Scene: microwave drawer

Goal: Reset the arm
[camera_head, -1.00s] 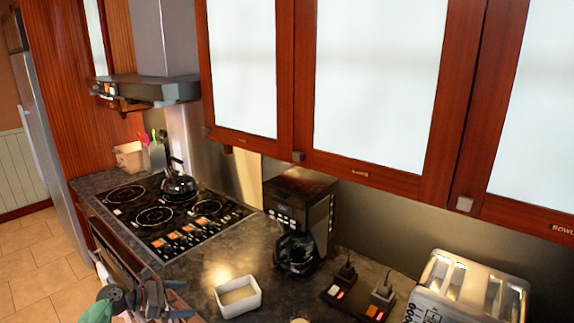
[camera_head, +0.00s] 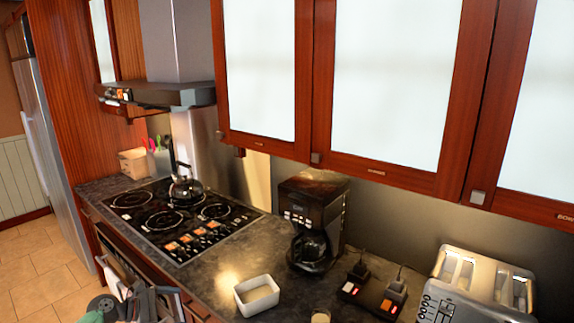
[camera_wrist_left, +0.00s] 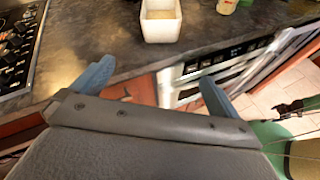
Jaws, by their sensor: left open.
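My left gripper (camera_head: 150,300) shows at the bottom left of the head view, low by the counter's front edge and left of the white dish. In the left wrist view, the gripper's two blue-grey fingers (camera_wrist_left: 153,85) are spread wide with nothing between them. Beyond them lie the counter's front edge and a wooden cabinet front. My right gripper is in neither view.
A white rectangular dish (camera_head: 257,295) stands near the counter's front edge. A coffee maker (camera_head: 316,220), a toaster (camera_head: 470,285) and a black cooktop (camera_head: 180,215) with a kettle (camera_head: 185,188) are on the counter (camera_head: 215,275). Wall cabinets (camera_head: 390,90) hang above.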

